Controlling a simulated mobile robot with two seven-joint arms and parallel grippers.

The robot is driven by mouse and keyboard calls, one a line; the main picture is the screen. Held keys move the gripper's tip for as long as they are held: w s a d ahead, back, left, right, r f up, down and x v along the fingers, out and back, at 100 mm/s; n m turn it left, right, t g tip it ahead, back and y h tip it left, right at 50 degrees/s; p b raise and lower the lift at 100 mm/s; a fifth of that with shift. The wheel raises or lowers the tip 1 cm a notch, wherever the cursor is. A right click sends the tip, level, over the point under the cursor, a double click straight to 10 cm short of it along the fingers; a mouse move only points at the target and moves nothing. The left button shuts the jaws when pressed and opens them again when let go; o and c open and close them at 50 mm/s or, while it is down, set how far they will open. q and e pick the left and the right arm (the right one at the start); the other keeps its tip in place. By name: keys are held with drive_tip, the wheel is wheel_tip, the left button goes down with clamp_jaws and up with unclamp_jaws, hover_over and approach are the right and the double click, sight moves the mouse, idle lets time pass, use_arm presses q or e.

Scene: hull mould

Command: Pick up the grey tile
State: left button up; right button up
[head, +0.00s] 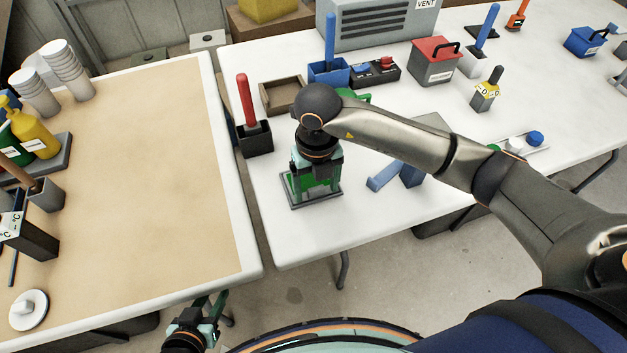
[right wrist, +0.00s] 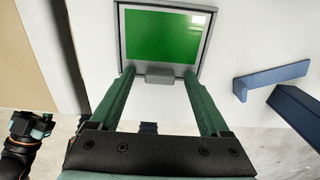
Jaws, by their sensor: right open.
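My right gripper (head: 316,186) points down over a grey-rimmed tray with a green inside (head: 299,203) near the left end of the white table. In the right wrist view the gripper (right wrist: 159,73) is open, its two green fingers apart. A small grey block (right wrist: 159,79) sits at the near rim of the green-faced tray (right wrist: 122,38), between the fingertips as seen; I cannot tell whether it is the grey tile or part of the tray. No contact with the fingers is clear. My left gripper (head: 209,309) is low beside the beige-topped table; its jaw opening is unclear.
A black holder with a red-handled tool (head: 246,100) stands behind left of the tray. Blue angled pieces (head: 385,176) lie to its right. A brown open box (head: 281,95) and a blue bin (head: 328,72) are behind. The white table's front left corner (head: 285,245) is clear.

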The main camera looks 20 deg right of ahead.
clamp_jaws()
idle(0.5)
drive_tip(key=shift+r, duration=0.2)
